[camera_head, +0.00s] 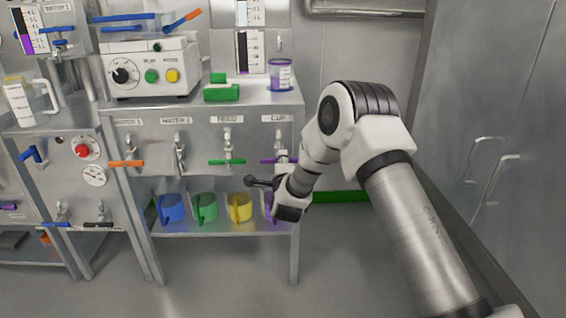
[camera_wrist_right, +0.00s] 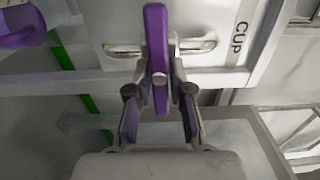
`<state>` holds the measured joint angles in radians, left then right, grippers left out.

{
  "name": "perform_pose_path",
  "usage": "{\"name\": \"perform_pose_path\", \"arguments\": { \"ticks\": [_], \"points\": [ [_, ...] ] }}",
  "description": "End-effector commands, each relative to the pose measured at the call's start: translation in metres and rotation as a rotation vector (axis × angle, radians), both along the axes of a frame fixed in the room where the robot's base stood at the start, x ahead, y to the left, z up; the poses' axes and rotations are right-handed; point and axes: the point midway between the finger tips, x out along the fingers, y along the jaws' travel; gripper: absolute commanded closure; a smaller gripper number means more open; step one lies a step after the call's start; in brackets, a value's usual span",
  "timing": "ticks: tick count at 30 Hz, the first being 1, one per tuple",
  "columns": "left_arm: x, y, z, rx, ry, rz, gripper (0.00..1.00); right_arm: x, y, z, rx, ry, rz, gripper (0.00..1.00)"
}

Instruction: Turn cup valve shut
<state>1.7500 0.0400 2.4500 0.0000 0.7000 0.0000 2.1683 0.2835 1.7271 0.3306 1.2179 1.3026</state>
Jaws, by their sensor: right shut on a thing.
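The cup valve has a purple handle (camera_head: 270,160) below the CUP label (camera_head: 278,118) on the steel bench front. My right gripper (camera_head: 280,167) is at this valve, partly hidden by its own wrist. In the right wrist view the purple handle (camera_wrist_right: 157,40) stands between the two fingers (camera_wrist_right: 160,92), and the gripper is shut on it. The handle lies crosswise to the metal valve pipe (camera_wrist_right: 198,45). The CUP label shows beside it in that view, turned on its side. My left gripper is not in view.
To the left are the feed valve with a green handle (camera_head: 227,162) and an orange-handled valve (camera_head: 126,163). Blue (camera_head: 171,208), green (camera_head: 205,207) and yellow (camera_head: 239,207) jugs stand on the lower shelf. A purple-banded cup (camera_head: 281,75) stands on top. Floor in front is clear.

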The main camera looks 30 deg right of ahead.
Motion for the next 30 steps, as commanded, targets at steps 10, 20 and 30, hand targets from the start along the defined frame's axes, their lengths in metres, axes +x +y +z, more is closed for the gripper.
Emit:
{"name": "perform_pose_path", "arguments": {
  "ticks": [10,20,30],
  "points": [
    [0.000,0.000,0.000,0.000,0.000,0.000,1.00,0.000,0.000,0.000,0.000,0.000,-0.001,0.62],
    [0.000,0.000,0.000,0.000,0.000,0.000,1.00,-0.001,0.000,0.000,-0.001,0.001,0.000,0.54],
    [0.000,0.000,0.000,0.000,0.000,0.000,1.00,-0.055,0.034,-0.001,-0.001,0.004,0.002,0.54]
  ]
}}
